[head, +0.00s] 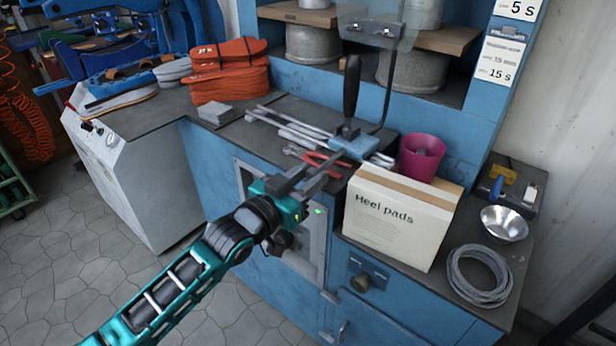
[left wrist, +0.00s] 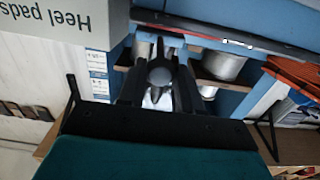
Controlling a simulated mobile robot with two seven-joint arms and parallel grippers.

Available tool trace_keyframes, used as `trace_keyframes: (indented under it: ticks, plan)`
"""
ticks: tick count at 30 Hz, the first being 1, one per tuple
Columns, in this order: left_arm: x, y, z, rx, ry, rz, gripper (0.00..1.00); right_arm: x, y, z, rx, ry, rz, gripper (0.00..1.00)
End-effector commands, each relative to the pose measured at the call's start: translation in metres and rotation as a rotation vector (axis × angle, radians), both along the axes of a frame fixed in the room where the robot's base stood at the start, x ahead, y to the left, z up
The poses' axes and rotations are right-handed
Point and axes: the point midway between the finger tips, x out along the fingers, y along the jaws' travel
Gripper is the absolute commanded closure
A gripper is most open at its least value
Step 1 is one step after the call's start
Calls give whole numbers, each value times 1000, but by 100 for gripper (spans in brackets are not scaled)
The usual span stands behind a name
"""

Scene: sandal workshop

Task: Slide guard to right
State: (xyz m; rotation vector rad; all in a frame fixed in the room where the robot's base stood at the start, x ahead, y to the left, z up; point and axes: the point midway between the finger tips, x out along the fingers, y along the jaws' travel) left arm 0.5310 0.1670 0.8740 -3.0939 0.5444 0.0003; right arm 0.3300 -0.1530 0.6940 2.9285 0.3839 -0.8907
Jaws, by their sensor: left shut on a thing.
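The guard (head: 378,28) is a clear, greyish panel in front of the press at the top of the head view. A thin black rod runs down from its right side. A black upright handle (head: 351,86) stands just below its left part. The exact contact is hard to make out. My right gripper is not in view.
A Heel pads box (head: 400,215) stands close right of my left gripper, with a magenta cup (head: 421,157) behind it. Red pliers (head: 322,163) and metal tools lie on the dark counter. A steel bowl (head: 504,223) and a grey coil (head: 479,275) are farther right.

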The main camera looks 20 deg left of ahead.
Motion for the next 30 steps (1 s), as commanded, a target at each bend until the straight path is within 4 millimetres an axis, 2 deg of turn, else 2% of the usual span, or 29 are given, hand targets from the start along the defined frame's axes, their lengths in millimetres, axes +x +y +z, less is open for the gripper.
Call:
trace_keyframes:
  ticks: [1, 7, 16, 24, 30]
  plan:
    - [0, 0, 0, 0, 0, 0, 81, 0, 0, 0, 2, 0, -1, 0]
    - [0, 0, 0, 0, 0, 0, 100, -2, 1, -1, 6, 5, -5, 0]
    - [-1, -2, 0, -1, 0, -1, 100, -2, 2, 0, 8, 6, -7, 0]
    - [-13, -35, 1, -6, 4, -2, 100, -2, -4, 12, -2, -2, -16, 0]
    - [-16, -45, 0, -2, 2, -2, 100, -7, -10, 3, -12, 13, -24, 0]
